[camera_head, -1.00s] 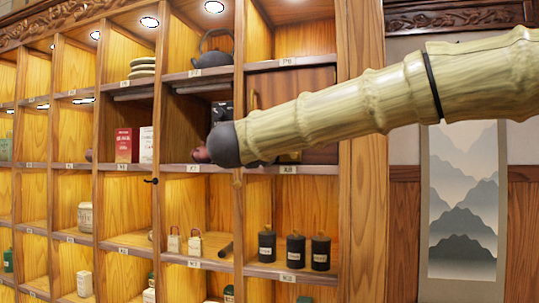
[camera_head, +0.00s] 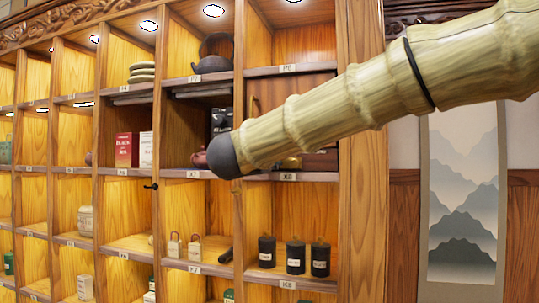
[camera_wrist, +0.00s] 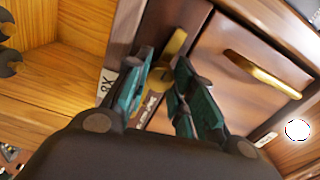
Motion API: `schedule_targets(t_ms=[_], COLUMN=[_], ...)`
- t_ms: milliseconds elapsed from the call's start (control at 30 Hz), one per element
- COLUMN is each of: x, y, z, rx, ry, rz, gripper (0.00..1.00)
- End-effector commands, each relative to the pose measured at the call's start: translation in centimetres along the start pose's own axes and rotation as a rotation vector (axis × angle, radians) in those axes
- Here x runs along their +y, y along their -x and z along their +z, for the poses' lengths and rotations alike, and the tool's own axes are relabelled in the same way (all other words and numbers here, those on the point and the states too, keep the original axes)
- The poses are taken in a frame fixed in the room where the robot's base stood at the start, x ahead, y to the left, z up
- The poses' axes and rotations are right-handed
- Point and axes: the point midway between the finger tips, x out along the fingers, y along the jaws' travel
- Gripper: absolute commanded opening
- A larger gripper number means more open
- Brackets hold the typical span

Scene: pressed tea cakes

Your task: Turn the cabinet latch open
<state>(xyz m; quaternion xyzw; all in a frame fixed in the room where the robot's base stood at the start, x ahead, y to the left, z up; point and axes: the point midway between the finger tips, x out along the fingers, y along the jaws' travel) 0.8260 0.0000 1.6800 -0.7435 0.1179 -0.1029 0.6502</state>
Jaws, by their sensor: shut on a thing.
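The wooden cabinet door (camera_head: 275,92) is closed at the upper right of the shelving and partly hidden by my arm. In the wrist view it has a long brass handle (camera_wrist: 262,75). The brass latch (camera_wrist: 174,46) sits at the door's edge. My gripper (camera_wrist: 160,75) reaches it with its teal-padded fingers on either side and is shut on it. The fingers hide part of the latch, so its exact angle is hard to tell. In the head view my arm hides the gripper.
A red teapot (camera_head: 200,160) and a dark box (camera_head: 221,119) stand in the compartment left of my arm. Several black canisters (camera_head: 295,254) stand on the shelf below. A hanging scroll (camera_head: 461,215) is on the right wall.

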Motion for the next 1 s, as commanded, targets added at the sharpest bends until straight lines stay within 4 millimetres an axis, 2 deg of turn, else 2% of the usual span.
schedule_targets(t_ms=[233, 700, 733, 833, 867, 1000], x=[0.1, 0.19, 0.19, 0.17, 0.16, 0.11], y=[-0.02, -0.02, -0.02, -0.02, -0.02, -0.02], z=[-0.01, 0.02, 0.03, 0.02, 0.02, 0.01], rx=[0.0, 0.0, 0.0, 0.0, 0.0, 0.0], ry=[0.066, 0.079, 0.079, 0.079, 0.078, 0.078], rz=[0.001, 0.002, 0.002, 0.002, 0.001, 0.001], gripper=[0.01, 0.01, 0.26, 0.44, 0.48, 0.48])
